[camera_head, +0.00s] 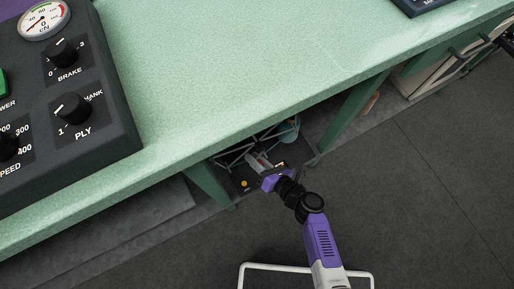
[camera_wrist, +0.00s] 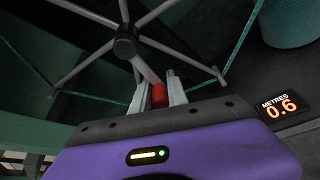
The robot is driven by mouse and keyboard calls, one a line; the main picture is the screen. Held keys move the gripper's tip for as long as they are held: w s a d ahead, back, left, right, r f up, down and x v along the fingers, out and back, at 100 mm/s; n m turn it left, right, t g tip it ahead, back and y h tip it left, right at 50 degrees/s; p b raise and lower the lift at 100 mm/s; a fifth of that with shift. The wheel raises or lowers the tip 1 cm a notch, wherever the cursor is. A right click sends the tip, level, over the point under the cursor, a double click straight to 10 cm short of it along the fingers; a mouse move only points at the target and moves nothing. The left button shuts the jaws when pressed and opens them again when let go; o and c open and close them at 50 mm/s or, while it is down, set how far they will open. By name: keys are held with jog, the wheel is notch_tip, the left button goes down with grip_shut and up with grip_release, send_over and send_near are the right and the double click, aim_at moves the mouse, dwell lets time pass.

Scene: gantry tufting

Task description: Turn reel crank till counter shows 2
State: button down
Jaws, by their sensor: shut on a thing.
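The reel (camera_wrist: 125,45) shows in the wrist view as a dark hub with several grey spokes and teal yarn strung around their ends. Its crank has a red knob (camera_wrist: 158,95). My gripper (camera_wrist: 157,92) is shut on the red knob, with a grey finger on either side of it. The counter (camera_wrist: 282,107) at the right of the wrist view is labelled METRES and reads 0.6. In the head view my gripper (camera_head: 264,172) reaches under the green table to the reel (camera_head: 250,146), whose far part is hidden by the table edge.
The green table top (camera_head: 240,70) overhangs the reel, and a table leg (camera_head: 350,120) stands to its right. A control panel (camera_head: 70,110) with BRAKE and PLY knobs sits at the left. A teal yarn cone (camera_wrist: 292,22) stands near the counter. The grey floor (camera_head: 430,200) at the right is clear.

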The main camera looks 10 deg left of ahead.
jog(key=shift+s, duration=0.1)
dwell(0.4)
jog(key=c, duration=1.3)
grip_release()
jog(key=shift+a, duration=0.1)
jog(key=p+v, duration=0.3)
jog(key=v, duration=0.4)
jog(key=shift+s+d, duration=0.25)
jog(key=shift+d, duration=0.05)
jog(key=shift+r, duration=0.1)
